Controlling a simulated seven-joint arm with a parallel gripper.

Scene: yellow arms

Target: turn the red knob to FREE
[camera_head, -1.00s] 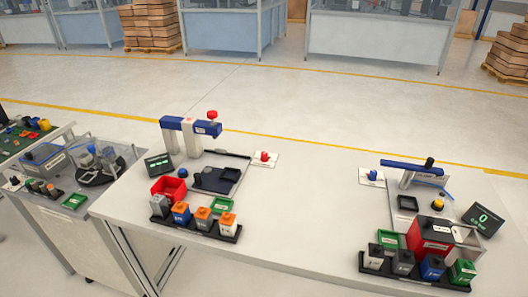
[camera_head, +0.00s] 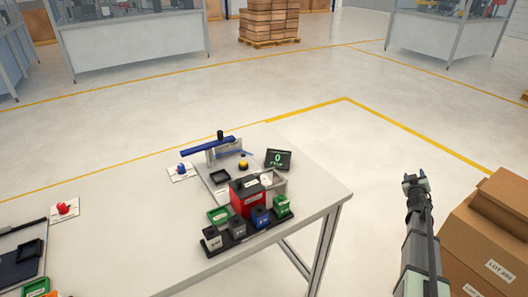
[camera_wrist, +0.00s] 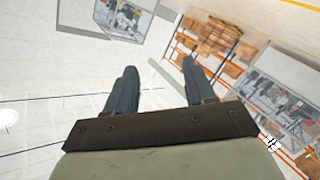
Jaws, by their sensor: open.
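The red knob (camera_head: 63,208) sits on a small white plate near the left side of the table (camera_head: 130,225). Lettering on its plate is too small to read, so I cannot tell its setting. A blue knob (camera_head: 181,168) sits on a similar white plate further right, near the table's back edge. My gripper (camera_head: 415,182) is raised over the floor to the right of the table, far from the red knob. In the wrist view, its two dark fingers (camera_wrist: 156,85) are apart with nothing between them.
A blue-handled press (camera_head: 218,146) and a display reading 0 (camera_head: 277,159) stand near the table's right end. A red box (camera_head: 247,196) stands behind a dark tray of several small containers. Cardboard boxes (camera_head: 490,235) are beside my arm. Bare table lies between the two knobs.

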